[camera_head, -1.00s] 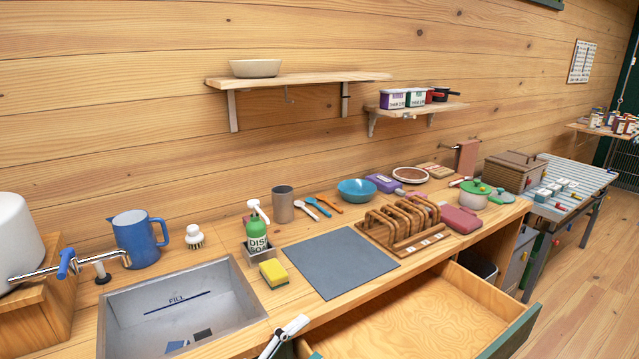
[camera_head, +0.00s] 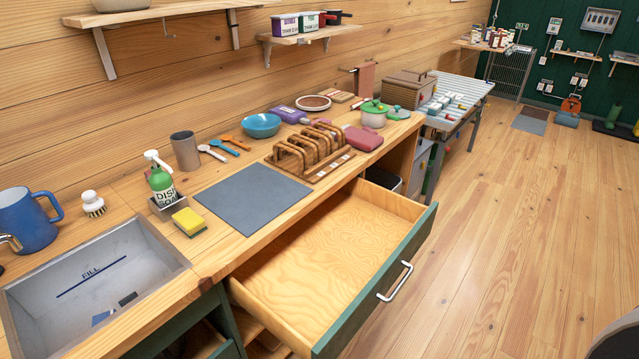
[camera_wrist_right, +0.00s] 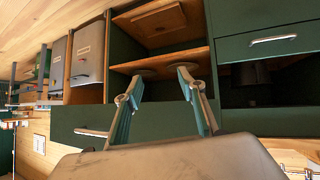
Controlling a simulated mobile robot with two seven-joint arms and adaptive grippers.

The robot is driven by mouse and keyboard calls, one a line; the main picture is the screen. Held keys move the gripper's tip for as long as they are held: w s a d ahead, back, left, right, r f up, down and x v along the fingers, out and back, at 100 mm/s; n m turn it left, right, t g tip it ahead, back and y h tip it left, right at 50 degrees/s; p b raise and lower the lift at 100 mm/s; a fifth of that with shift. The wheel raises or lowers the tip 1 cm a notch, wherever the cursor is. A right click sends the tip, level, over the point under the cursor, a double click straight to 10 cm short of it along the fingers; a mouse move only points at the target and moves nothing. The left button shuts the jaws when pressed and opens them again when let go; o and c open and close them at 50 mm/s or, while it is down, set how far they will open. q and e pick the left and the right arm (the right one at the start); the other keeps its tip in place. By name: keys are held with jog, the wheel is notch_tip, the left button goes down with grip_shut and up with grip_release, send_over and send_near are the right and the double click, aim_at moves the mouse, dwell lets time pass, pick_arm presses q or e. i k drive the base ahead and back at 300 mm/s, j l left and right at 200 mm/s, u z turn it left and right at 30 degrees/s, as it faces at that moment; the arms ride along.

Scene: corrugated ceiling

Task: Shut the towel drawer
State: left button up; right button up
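One drawer stands wide open below the counter in the head view; its pale wooden inside (camera_head: 325,255) is bare, with no towel showing. Its dark green front (camera_head: 405,250) carries a silver bar handle (camera_head: 396,282). My right gripper (camera_wrist_right: 160,80) shows in the right wrist view with its two fingers spread and nothing between them. A dark green panel with a bar handle (camera_wrist_right: 90,132) lies behind the fingers there; I cannot tell whether it is the same drawer. My left gripper is in neither current view.
The counter holds a sink (camera_head: 95,285), a grey mat (camera_head: 252,198), a wooden rack (camera_head: 310,150) and a blue bowl (camera_head: 261,125). A slatted side table (camera_head: 455,100) stands beyond the counter's far end. The wooden floor (camera_head: 500,220) right of the drawer is mostly clear.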

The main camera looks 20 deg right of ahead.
aim_at(314, 286)
jog(key=z, duration=1.1)
jog(key=i+u, duration=0.35)
